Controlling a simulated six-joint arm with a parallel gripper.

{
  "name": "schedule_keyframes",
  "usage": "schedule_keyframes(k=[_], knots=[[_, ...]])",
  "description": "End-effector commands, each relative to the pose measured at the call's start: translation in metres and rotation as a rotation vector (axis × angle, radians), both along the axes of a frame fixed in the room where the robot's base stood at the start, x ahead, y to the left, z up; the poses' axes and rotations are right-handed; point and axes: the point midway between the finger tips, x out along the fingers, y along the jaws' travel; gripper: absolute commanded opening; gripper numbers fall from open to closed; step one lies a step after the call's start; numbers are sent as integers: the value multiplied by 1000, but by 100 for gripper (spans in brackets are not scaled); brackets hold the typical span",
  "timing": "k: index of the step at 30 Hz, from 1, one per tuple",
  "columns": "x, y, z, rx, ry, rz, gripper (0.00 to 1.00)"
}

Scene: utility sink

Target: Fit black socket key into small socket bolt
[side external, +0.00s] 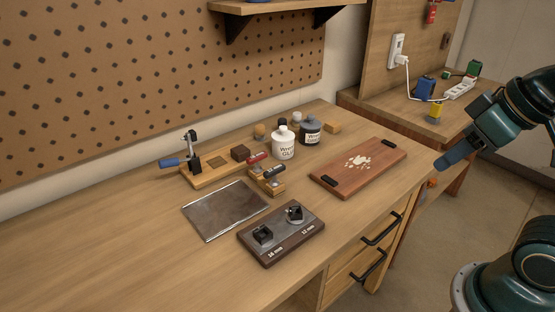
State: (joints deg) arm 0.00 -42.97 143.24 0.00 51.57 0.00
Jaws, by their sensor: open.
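A dark block (290,244) near the bench's front edge carries two dark bolts on metal plates. The left bolt (263,234) stands by a label that seems to read 18 mm. The right, smaller bolt (295,213) stands by one that seems to read 12 mm. Behind the block, a small wooden holder (266,187) bears a red-handled key (257,158) and a black-handled key (272,172), which looks like the black socket key. Their lower ends are hidden. My gripper (441,164) is at the right, high and well apart from these, with blue fingers seen edge-on and nothing visible between them.
A metal plate (225,210) lies left of the block. A clamp fixture (193,160) stands behind it. White (284,146) and dark (309,132) bottles stand at the back. A reddish board (358,181) with black grips lies at the right. The left bench top is clear.

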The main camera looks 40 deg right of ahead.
Motion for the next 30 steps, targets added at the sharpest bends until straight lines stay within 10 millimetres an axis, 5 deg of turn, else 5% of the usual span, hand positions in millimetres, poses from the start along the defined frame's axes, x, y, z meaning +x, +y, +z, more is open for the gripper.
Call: schedule_keyframes(k=[14,30], knots=[[9,3,6,-6,10,35,42],[104,31,41,-51,88,414,42]])
